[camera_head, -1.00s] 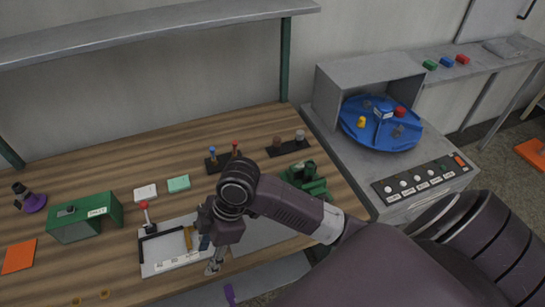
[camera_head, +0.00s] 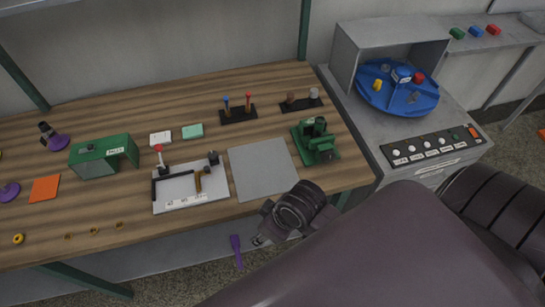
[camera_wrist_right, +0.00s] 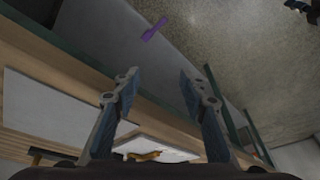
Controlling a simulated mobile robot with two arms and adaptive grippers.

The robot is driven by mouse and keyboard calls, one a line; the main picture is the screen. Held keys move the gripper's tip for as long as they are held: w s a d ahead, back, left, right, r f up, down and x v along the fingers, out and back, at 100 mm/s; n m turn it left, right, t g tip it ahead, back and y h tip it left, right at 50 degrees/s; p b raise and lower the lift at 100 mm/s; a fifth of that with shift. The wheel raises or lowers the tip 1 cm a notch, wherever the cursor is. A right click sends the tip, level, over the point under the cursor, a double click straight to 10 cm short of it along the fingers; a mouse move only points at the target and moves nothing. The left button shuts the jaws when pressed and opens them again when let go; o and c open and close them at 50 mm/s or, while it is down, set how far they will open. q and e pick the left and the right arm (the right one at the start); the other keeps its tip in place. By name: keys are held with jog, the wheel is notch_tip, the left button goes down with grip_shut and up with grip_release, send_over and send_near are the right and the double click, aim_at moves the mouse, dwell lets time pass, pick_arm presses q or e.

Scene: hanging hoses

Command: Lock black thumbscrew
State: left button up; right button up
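A white fixture board (camera_head: 190,187) lies near the front edge of the wooden bench. It carries a red-topped post (camera_head: 160,155), a black L-shaped bar, a brass-coloured piece (camera_head: 198,183) and a small black knob (camera_head: 213,158) at its back right corner, likely the black thumbscrew. Whether the knob is locked cannot be told. My right gripper (camera_head: 261,238) is in front of the bench edge, right of the board and apart from it. In the right wrist view its two fingers (camera_wrist_right: 160,90) stand apart with nothing between them. My left gripper is not in view.
A bare grey mat (camera_head: 262,168) lies right of the board, with a green vise-like device (camera_head: 316,142) beyond it. A green box (camera_head: 103,155) stands to the left. A purple tool (camera_head: 236,250) is below the bench edge. A blue turntable (camera_head: 398,92) is at the right.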

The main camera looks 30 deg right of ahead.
notch_tip(320, 180, down, 12)
jog(key=d+m, duration=0.1)
jog(key=d, duration=0.1)
jog(key=shift+h+b, duration=0.4)
jog(key=shift+b, duration=0.05)
jog(key=shift+s+r, duration=0.1)
